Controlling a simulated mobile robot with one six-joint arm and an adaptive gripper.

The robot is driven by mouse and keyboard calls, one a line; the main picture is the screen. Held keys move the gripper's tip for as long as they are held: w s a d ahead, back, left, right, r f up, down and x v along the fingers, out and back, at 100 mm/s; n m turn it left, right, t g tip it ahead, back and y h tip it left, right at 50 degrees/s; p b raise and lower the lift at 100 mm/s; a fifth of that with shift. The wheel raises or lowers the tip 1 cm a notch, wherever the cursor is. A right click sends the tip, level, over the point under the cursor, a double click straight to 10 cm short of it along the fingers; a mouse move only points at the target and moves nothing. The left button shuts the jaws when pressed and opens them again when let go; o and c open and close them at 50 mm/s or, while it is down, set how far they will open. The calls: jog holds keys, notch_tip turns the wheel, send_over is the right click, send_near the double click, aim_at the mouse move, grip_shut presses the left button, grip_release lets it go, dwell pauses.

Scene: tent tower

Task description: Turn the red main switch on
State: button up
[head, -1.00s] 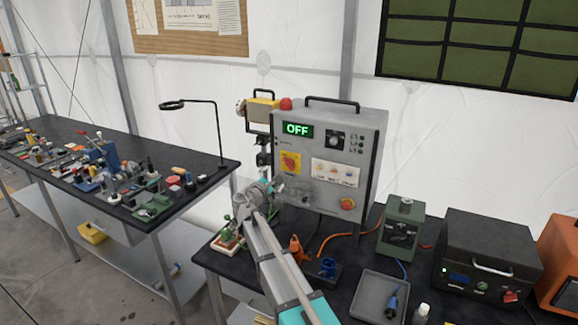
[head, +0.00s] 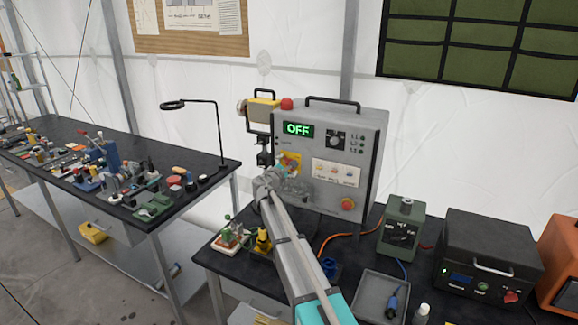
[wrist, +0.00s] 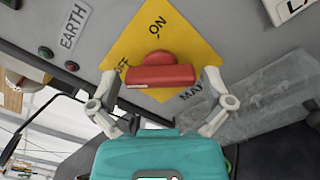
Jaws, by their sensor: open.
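My gripper (wrist: 160,82) is open, with one finger on each side of the handle's bar in the wrist view. A small gap seems to show at each side; contact cannot be told. In the head view my gripper (head: 285,172) covers most of the yellow plate and the switch.
The box also carries a black knob (head: 336,140), a label with pictures (head: 336,173) and a red button (head: 348,203). A green device (head: 402,226), a grey tray (head: 366,298) and a black unit (head: 485,255) stand to the right. A cluttered bench stands at left.

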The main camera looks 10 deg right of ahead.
jog(key=c, duration=0.9)
jog(key=shift+o, duration=0.2)
jog(key=m, duration=0.4)
jog(key=shift+d, duration=0.1)
jog(key=m, duration=0.4)
jog(key=shift+m, duration=0.4)
jog(key=m, duration=0.4)
jog(key=shift+f+m, duration=0.1)
jog(key=shift+m, duration=0.2)
jog(key=m, duration=0.4)
jog(key=shift+m, duration=0.3)
